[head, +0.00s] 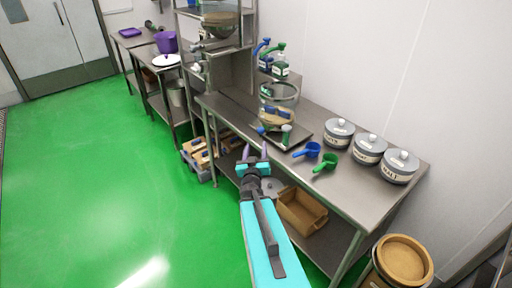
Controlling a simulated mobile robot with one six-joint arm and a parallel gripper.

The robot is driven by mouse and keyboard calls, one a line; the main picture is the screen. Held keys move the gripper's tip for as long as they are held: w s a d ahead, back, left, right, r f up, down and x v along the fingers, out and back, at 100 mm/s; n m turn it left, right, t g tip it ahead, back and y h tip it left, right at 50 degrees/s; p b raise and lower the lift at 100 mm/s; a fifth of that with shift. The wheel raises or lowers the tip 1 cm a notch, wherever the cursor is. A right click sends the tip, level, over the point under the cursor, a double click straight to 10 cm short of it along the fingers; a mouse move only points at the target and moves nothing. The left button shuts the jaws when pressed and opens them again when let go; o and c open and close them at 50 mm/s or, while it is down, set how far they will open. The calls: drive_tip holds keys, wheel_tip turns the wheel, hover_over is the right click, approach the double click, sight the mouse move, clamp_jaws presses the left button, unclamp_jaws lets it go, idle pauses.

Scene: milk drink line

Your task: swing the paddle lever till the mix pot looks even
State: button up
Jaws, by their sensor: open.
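The likely mix pot is a clear, glass-like vessel (279,93) on the steel bench, with a tan layer low in it. How even its contents are is too small to tell. Small parts with blue and green ends (286,136) sit at its front foot; I cannot tell whether one is the paddle lever. My gripper (255,152) is open and empty, in front of the bench's near edge and apart from the vessel.
A blue scoop (308,150) and a green scoop (327,162) lie right of the vessel. Several lidded canisters (369,149) stand along the wall. A steel shelf rack (232,70) rises at left. A brown-topped drum (404,259) stands front right. Green floor (110,170) is clear at left.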

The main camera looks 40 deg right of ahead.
drive_tip(key=shift+f, duration=0.1)
drive_tip(key=c, duration=0.8)
drive_tip(key=a+f+y, duration=0.1)
drive_tip(key=f, duration=0.1)
drive_tip(key=w+a+f+m+y, duration=0.1)
drive_tip(key=f+y, duration=0.1)
drive_tip(key=f, duration=0.1)
drive_tip(key=w+a+f+m+y, duration=0.1)
drive_tip(key=f, duration=0.1)
drive_tip(key=shift+w+a+f+g+y, duration=0.15)
drive_tip(key=shift+a+f+g+y, duration=0.05)
drive_tip(key=shift+f+g+y, duration=0.1)
clamp_jaws()
drive_tip(key=w+a+f+m+y+b, duration=0.35)
drive_tip(key=a+m+y, duration=0.2)
drive_tip(key=y, duration=0.35)
drive_tip(key=s+d+r+m+t+y+b, duration=0.1)
drive_tip(key=s+d+r+y+b, duration=0.15)
drive_tip(key=d+r, duration=0.2)
drive_tip(key=s+d+r+t+y+b, duration=0.1)
drive_tip(key=s+d+r+t+b, duration=0.1)
drive_tip(key=s+d+r+b, duration=0.3)
drive_tip(key=s+d+r+h+b, duration=0.1)
drive_tip(key=s+d+r, duration=0.1)
drive_tip(key=s+d, duration=0.2)
drive_tip(key=s+d+r+m+t+h+b, duration=0.1)
drive_tip(key=s+d+r+h+b, duration=0.1)
drive_tip(key=s+d, duration=0.3)
drive_tip(key=shift+s+d+r, duration=0.25)
drive_tip(key=shift+d+r, duration=0.55)
